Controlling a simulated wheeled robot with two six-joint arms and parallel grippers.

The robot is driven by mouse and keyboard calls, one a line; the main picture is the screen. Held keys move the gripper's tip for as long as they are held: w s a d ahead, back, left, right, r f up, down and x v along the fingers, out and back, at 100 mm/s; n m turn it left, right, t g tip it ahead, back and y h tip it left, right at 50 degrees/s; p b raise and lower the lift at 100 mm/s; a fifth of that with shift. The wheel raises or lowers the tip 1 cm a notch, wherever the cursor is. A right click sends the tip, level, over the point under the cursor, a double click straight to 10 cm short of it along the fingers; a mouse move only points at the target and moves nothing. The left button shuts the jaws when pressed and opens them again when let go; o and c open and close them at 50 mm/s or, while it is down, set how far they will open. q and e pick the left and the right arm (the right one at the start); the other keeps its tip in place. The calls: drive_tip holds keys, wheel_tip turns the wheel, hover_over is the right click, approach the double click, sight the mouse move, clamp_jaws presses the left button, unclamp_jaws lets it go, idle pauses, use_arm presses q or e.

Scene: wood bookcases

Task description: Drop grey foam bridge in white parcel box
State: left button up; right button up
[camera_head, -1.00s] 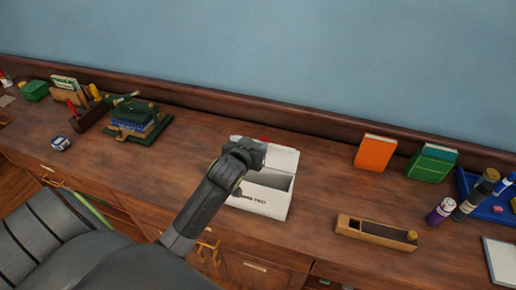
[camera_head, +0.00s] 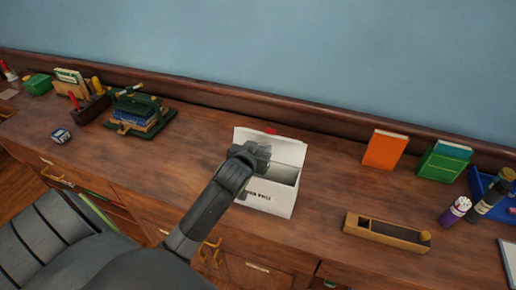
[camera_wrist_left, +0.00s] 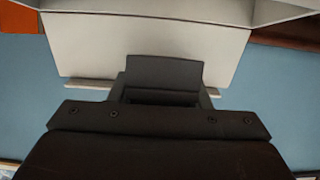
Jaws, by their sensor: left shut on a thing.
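The white parcel box (camera_head: 266,199) stands open on the wooden counter, its lid flap (camera_head: 287,147) raised at the back. My left gripper (camera_head: 259,157) is over the left part of the box's opening and hides some of it. It is shut on a dark grey piece, which I take to be the grey foam bridge (camera_wrist_left: 163,73); in the left wrist view this piece shows in front of the pale box panel (camera_wrist_left: 150,35). In the head view I cannot clearly separate the bridge from the gripper. My right gripper is not in view.
An orange book (camera_head: 384,150) and a green book (camera_head: 443,161) stand right of the box. The counter between stand and box is clear.

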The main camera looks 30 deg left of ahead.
use_arm(q)
drive_tip(key=o, duration=1)
drive_tip(key=shift+o, duration=0.2)
drive_tip(key=shift+s, duration=0.1)
drive_tip(key=p+v, duration=0.1)
drive_tip(key=v, duration=1.6)
drive_tip(key=shift+s, duration=0.15)
